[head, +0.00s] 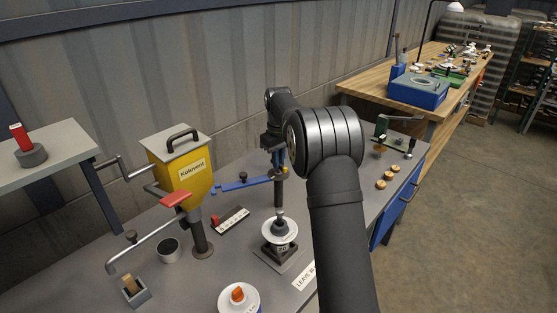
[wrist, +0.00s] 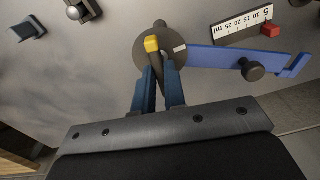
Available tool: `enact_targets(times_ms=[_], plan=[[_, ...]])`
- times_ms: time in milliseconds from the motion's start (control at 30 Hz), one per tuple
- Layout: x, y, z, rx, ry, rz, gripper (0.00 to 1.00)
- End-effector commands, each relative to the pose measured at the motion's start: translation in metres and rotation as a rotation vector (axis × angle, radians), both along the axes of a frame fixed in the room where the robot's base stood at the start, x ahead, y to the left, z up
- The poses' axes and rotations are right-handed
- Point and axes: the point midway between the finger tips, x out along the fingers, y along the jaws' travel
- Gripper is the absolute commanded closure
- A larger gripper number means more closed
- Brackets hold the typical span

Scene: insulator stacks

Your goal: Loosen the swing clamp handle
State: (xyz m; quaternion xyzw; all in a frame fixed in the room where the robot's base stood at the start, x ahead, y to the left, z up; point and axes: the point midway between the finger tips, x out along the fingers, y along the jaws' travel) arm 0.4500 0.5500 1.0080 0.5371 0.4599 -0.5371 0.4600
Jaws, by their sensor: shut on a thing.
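In the wrist view the blue arm (wrist: 235,59) extends right from a round dark disc (wrist: 155,62). The clamp handle (wrist: 152,44) is a short dark bar with a yellow end, above the disc. My gripper (wrist: 161,78) has its two blue fingers closed on the dark bar, the yellow end sticking out beyond them. In the head view my gripper (head: 277,160) is at the post's top, partly hidden by my arm.
A yellow hopper (head: 182,170) with a crank stands at the left. A stand with a white disc (head: 279,230) and a white disc with an orange knob (head: 238,297) are in front. A ruler block (head: 231,220) lies beside the clamp. Wooden knobs (head: 387,180) sit to the right.

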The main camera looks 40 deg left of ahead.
Motion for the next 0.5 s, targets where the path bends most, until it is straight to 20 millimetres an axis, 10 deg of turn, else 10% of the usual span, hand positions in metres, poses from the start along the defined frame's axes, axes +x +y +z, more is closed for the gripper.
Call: enact_targets(times_ms=[500], plan=[[0.0, -0.0001, -0.0002, 0.0, 0.0, 0.228, 1.0]])
